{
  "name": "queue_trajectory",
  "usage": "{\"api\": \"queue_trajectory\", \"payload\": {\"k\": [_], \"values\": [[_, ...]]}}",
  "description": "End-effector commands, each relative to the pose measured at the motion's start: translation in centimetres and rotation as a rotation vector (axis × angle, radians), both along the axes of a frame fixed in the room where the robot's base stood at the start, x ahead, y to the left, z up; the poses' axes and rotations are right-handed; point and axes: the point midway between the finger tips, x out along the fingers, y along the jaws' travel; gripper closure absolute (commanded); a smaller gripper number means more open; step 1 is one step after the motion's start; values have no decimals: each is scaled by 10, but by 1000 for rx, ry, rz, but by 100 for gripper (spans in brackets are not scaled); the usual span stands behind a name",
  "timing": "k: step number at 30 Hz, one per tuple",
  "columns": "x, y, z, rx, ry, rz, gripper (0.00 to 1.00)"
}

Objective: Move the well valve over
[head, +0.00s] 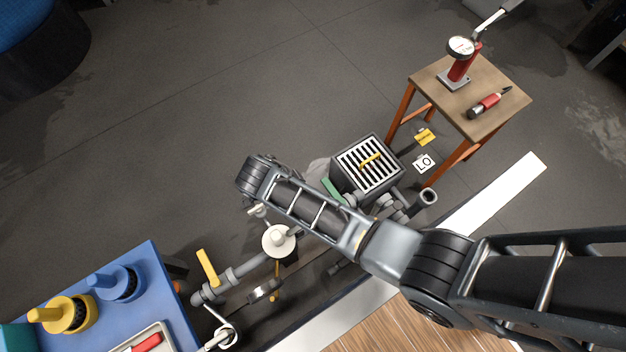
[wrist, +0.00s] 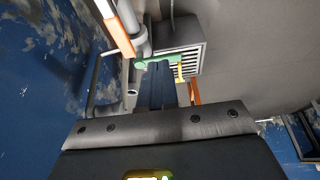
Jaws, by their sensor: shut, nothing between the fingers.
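No label marks which handle is the well valve. A green lever (head: 332,190) sits on the pipework at the near left side of a grated box (head: 362,165), partly hidden by my arm. In the wrist view the green lever (wrist: 158,61) lies across the tips of my gripper (wrist: 156,66). The fingers are together with nothing between them; I cannot tell whether they touch the lever. Another yellow lever (head: 207,268) stands on the pipe at lower left. My fingers are hidden in the head view.
A wooden stool (head: 462,95) with a gauge pump (head: 461,62) and a red tool (head: 488,103) stands at upper right. An LO card (head: 424,163) is beside the box. A blue bench (head: 150,275) stands at lower left.

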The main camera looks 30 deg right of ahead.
Motion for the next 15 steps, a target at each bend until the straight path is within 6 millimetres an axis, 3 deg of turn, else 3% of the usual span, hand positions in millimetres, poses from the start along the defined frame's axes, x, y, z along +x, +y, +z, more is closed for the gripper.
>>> {"api": "queue_trajectory", "payload": {"k": [8,15], "values": [[0,-5,-19,-2,2,-3,100],[0,-21,-61,-2,3,-3,100]]}}
